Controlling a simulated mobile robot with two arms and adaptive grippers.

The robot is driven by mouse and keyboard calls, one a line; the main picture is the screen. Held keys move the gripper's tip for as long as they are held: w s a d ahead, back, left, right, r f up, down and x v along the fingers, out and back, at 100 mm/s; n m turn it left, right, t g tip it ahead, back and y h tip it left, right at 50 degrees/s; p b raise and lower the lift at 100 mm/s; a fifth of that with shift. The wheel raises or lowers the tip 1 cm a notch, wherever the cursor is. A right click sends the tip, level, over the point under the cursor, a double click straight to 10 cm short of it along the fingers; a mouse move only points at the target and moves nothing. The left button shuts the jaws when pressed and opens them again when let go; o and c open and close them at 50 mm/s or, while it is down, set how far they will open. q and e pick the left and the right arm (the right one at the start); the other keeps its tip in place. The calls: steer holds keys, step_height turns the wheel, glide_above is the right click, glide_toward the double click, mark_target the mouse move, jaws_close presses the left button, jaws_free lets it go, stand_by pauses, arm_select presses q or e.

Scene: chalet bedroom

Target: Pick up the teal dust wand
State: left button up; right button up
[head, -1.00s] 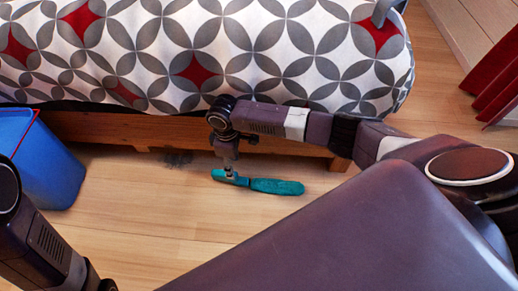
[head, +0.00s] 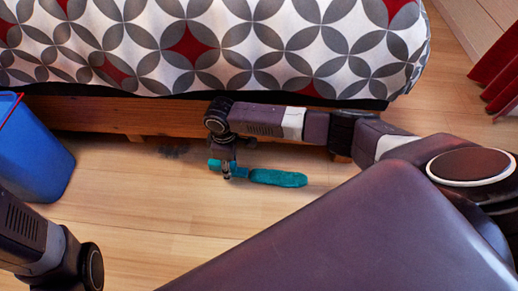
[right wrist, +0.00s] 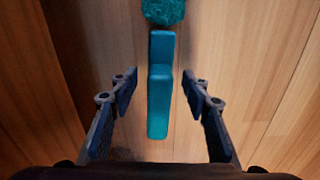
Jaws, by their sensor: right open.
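The teal dust wand (head: 278,178) lies on the wooden floor in front of the bed, its fluffy head to the right and its handle to the left. My right gripper (head: 228,172) is down at the handle. In the right wrist view, the smooth handle (right wrist: 159,95) runs between the two open fingers (right wrist: 158,85), with a gap on each side. The fluffy head (right wrist: 163,10) is cut off at the top edge of that view. My left arm shows at the lower left of the head view, but its gripper is out of the frame.
A blue bin (head: 30,155) with a red rim stands at the left. The bed's wooden frame (head: 110,117) and patterned bedspread (head: 230,45) lie behind the wand. A grey dust patch (head: 173,151) is on the floor near the bed.

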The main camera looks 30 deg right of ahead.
jaws_close()
stand_by(0.3)
steer(key=shift+r, duration=0.1)
